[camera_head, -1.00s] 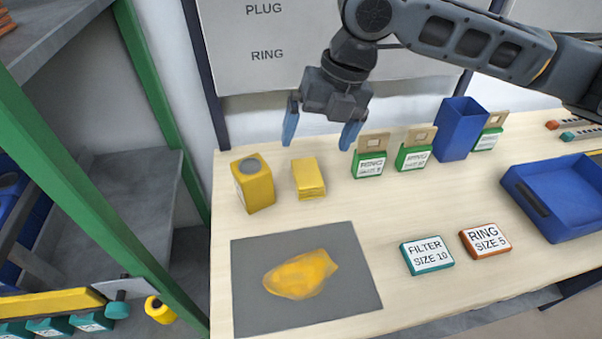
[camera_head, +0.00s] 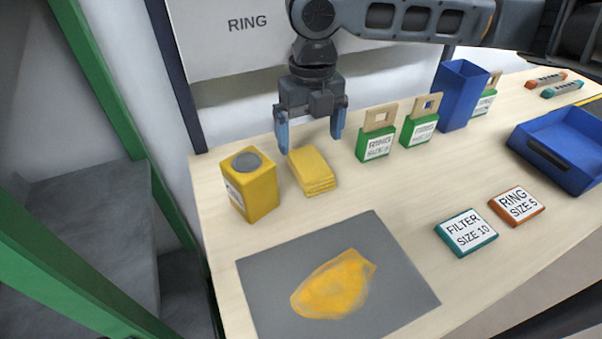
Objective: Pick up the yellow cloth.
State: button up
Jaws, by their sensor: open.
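A folded yellow cloth (camera_head: 313,172) lies in a small stack on the light wooden table (camera_head: 225,262), just right of a yellow box. My gripper (camera_head: 311,146) points down above and behind the cloth, with its two blue fingers spread wide apart. Nothing is between the fingers. The left fingertip appears close to the cloth's back left edge in the picture, but I cannot tell the exact height gap.
A yellow box with a grey round top (camera_head: 250,186) stands close left of the cloth. A grey mat (camera_head: 270,285) with a yellow smear (camera_head: 335,285) lies in front. Green tagged boxes (camera_head: 376,147), a blue bin (camera_head: 461,96) and a blue tray (camera_head: 565,150) are to the right.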

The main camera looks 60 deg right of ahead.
aim_at(311, 163)
notch_tip(311, 163, down, 8)
jog(key=shift+s+d+r+p, duration=0.1)
jog(key=shift+r+p, duration=0.15)
jog(key=shift+p, duration=0.1)
jog(key=c, duration=1.1)
